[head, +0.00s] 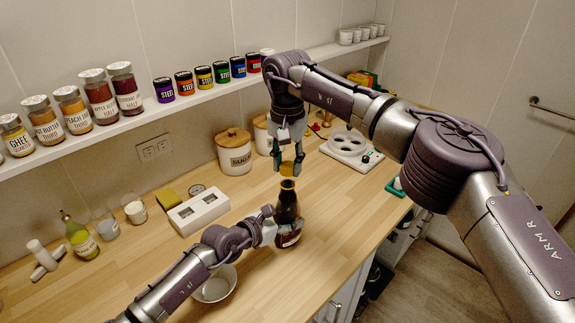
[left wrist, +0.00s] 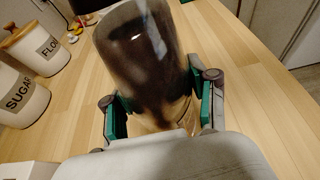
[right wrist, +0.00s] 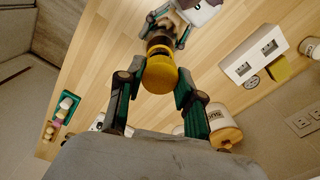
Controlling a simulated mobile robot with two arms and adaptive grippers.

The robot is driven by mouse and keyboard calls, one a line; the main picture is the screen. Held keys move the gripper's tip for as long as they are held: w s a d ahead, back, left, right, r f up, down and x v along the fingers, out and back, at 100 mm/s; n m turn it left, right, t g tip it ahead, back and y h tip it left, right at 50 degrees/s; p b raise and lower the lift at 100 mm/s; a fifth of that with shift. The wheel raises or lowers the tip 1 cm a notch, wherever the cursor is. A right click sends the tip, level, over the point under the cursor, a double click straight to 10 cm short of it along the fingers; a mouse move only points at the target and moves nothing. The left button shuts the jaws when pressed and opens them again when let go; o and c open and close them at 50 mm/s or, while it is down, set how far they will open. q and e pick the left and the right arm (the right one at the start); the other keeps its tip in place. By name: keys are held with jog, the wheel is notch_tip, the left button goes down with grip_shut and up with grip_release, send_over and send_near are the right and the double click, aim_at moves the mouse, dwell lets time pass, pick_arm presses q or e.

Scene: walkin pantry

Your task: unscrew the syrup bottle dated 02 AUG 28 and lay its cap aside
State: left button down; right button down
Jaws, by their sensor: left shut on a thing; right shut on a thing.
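The dark syrup bottle (head: 287,205) stands upright over the counter; its date cannot be read. My left gripper (head: 270,228) is shut around the bottle's lower body, and the left wrist view shows the dark glass (left wrist: 145,60) between its fingers (left wrist: 155,110). The yellow cap (head: 287,168) is between the fingertips of my right gripper (head: 288,170), which points down from above. The cap appears just above the bottle's neck, with a small gap. In the right wrist view the cap (right wrist: 159,74) hides most of the bottle's top, between the right fingers (right wrist: 155,85).
A white bowl (head: 214,284) sits near my left arm. A white block with recesses (head: 199,212) and a sugar canister (head: 234,153) stand behind. Bare wood shows right of the bottle.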

aim_at(287, 165)
pick_arm(q)
jog(key=shift+f, duration=0.1)
pick_arm(e)
jog(key=shift+r, duration=1.6)
pick_arm(q)
jog(key=shift+c, duration=1.2)
grip_release()
jog(key=v, duration=1.2)
pick_arm(e)
jog(key=shift+f, duration=0.1)
